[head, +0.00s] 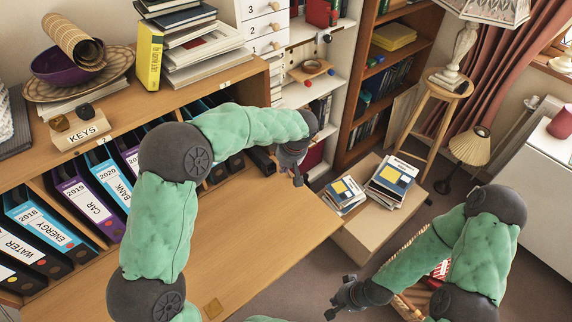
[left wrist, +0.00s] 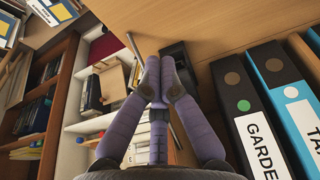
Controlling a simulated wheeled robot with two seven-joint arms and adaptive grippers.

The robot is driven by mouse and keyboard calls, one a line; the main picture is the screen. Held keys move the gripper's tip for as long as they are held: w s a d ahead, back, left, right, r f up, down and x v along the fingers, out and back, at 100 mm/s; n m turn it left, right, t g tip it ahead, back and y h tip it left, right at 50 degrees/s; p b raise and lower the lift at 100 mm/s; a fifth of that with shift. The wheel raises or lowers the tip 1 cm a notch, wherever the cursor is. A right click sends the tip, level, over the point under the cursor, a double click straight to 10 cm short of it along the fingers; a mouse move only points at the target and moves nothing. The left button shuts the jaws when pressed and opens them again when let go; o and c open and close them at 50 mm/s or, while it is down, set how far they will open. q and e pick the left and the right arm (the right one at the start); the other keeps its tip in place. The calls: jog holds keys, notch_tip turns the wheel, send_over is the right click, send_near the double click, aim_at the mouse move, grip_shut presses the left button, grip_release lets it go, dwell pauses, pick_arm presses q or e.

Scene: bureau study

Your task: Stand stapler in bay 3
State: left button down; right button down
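A dark elongated object (head: 262,158), which looks like the stapler, is low at the right end of the bureau's row of bays, right of the binders. It also shows in the left wrist view (left wrist: 176,52), partly behind a fingertip; I cannot tell its exact pose. My left gripper (head: 297,181) points down in front of the bureau's right end, apparently apart from that object. In the left wrist view its fingertips (left wrist: 160,68) are together with nothing clear between them. A small label, probably 3, is on the bureau edge (head: 224,85). My right gripper (head: 338,300) hangs low over the floor.
Labelled binders (head: 108,180) fill the bays at left. The wooden writing flap (head: 255,235) is bare apart from a small plate. A cardboard box (head: 380,215) with books stands right of it. White shelves (head: 300,95) are close behind my left gripper.

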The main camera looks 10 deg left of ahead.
aim_at(259, 154)
pick_arm(q)
jog(key=b+x, duration=0.1)
jog(key=x, duration=0.4)
jog(key=shift+f, duration=0.25)
jog(key=shift+w+a+r+b, duration=0.15)
jog(key=shift+w+a+b, duration=0.65)
jog(key=shift+a, duration=0.45)
jog(key=shift+w+a, duration=0.35)
jog(key=w+a, duration=0.1)
jog(key=a, duration=0.1)
jog(key=w+a+p, duration=0.1)
jog(key=w+a, duration=0.2)
jog(key=a, duration=0.1)
jog(key=shift+w+a+r, duration=0.1)
jog(key=shift+w+a, duration=0.05)
jog(key=shift+w, duration=0.2)
